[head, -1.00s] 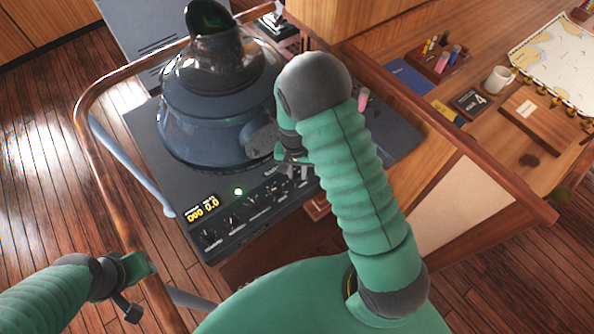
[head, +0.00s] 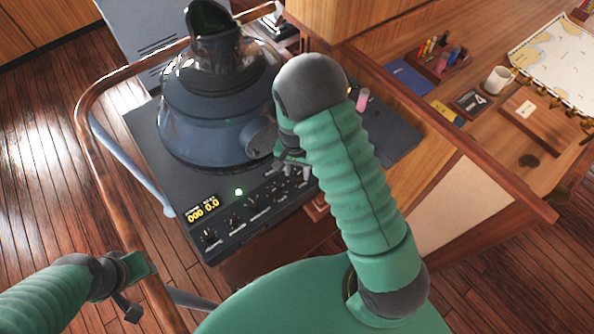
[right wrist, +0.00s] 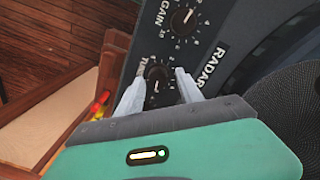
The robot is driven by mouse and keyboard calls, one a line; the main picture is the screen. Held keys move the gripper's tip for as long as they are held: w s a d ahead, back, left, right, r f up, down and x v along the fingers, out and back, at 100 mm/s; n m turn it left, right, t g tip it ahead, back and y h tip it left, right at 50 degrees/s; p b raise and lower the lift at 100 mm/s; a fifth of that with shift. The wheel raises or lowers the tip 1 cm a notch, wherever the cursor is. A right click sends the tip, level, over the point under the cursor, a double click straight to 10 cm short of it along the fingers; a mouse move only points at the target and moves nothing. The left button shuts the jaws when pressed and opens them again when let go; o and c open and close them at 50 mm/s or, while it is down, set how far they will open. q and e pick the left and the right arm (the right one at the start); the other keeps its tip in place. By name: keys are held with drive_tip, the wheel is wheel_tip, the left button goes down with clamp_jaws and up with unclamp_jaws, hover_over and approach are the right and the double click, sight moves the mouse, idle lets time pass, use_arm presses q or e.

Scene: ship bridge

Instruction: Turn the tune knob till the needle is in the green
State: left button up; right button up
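The tune knob (right wrist: 159,77) is a small dark round knob with a white pointer line, on the dark radar panel in the right wrist view. Its "TUNE" label is partly covered by a finger. My right gripper (right wrist: 158,80) is open, with its two pale fingers on either side of the knob; I see a gap and cannot tell contact. In the head view the right gripper (head: 292,166) is over the console's right end, partly hidden by my arm. My left gripper (head: 138,284) is at the lower left, far from the knobs. I cannot make out a needle or green band.
The gain knob (right wrist: 184,19) is beside the tune knob. The console (head: 160,150) carries a dark radar hood (head: 215,110), a row of knobs, an amber display (head: 203,209) and a green light (head: 238,191). A wooden rail (head: 84,115) runs around its left side.

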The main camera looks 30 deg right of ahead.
sight(295, 173)
idle(0.3)
drive_tip(key=shift+r, duration=0.4)
wheel_tip(295, 173, up, 16)
drive_tip(key=b, duration=0.2)
drive_tip(key=shift+w+a+b, duration=0.25)
drive_tip(key=shift+w+b, duration=0.05)
drive_tip(key=shift+b, duration=0.1)
drive_tip(key=shift+f, duration=0.1)
